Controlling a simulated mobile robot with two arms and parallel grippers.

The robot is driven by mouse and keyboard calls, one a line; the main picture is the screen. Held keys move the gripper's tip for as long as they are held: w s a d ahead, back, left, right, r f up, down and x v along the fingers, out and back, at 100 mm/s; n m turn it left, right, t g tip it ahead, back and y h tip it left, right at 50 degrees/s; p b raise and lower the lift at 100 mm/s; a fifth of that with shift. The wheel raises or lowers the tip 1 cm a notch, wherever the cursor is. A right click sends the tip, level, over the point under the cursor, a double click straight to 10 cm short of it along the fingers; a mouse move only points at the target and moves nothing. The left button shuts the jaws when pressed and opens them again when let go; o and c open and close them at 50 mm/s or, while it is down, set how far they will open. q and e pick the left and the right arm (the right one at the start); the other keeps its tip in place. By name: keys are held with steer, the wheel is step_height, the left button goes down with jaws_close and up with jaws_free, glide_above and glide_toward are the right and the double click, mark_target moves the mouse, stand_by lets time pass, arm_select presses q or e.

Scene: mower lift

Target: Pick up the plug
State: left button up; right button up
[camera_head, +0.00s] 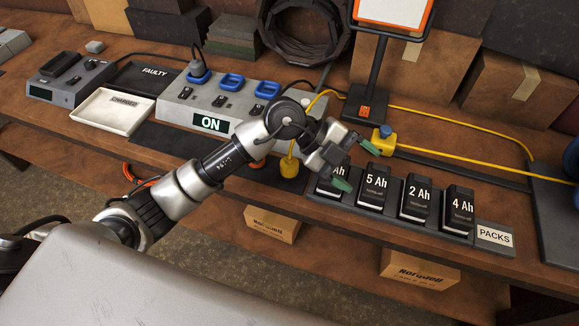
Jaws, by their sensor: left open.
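A yellow plug (289,166) on a yellow cord is near the bench's front edge, on a dark patch, just left of my gripper. A second yellow connector with a blue top (383,140) is on the bench to the right, close to the upper fingertip. I cannot tell which one the task means. My left gripper (355,166) has green fingertips spread apart with nothing between them. It is over the packs' left end and hides part of the leftmost pack. My right gripper is not in view.
A power box (212,123) reading ON has blue sockets and a plug with a dark cord. Battery packs (418,200) stand in a row at front right. A tablet stand (368,80) rises behind my gripper. A white tray (110,112) is at left. A yellow cord (460,118) crosses the bench.

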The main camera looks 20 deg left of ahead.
arm_select(q)
steer(key=w+a+f+n+y, duration=0.2)
steer(key=w+a+f+y, duration=0.15)
steer(key=a+y, duration=0.4)
steer(key=n+y, duration=0.2)
steer(key=y, duration=0.2)
glide_above(290, 163)
steer(key=shift+r, duration=0.4)
steer(key=shift+a+f+n, duration=0.25)
steer(key=shift+f+n, duration=0.05)
step_height(290, 163, down, 4)
steer(key=shift+f+p, duration=0.25)
steer(key=shift+p, duration=0.25)
steer(key=f, duration=0.1)
steer(key=f+p, duration=0.1)
steer(key=f, duration=0.1)
steer(key=f+p, duration=0.1)
steer(key=f, duration=0.1)
steer(key=shift+d, duration=0.25)
steer(key=shift+w+f, duration=0.1)
steer(key=shift+f, duration=0.2)
steer(key=shift+c, duration=0.4)
